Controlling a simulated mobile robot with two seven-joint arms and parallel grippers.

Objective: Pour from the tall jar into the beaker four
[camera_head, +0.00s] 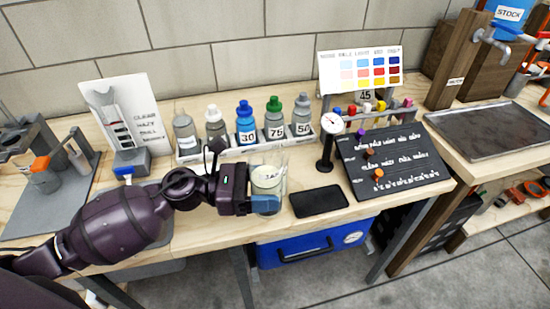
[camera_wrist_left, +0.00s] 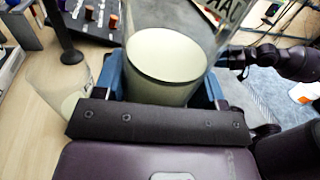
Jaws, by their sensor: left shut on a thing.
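My left gripper (camera_head: 264,203) is shut around a clear glass jar (camera_head: 267,179) with a label reading JAR. Pale milky liquid fills part of it. In the left wrist view the jar (camera_wrist_left: 167,65) sits between my blue fingers, looking close to upright. A second clear glass, likely the beaker (camera_wrist_left: 52,78), stands beside the jar with some pale liquid low in it. No number shows on it. In the head view it is mostly hidden behind the jar. I cannot tell whether the jar is off the table. My right gripper does not show clearly.
A dial gauge on a stand (camera_head: 326,145) and a black flat pad (camera_head: 319,202) are right of the jar. A black lettered board (camera_head: 395,160) lies farther right. Numbered bottles (camera_head: 246,125) stand in a rack behind. A picture card (camera_head: 120,112) stands left.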

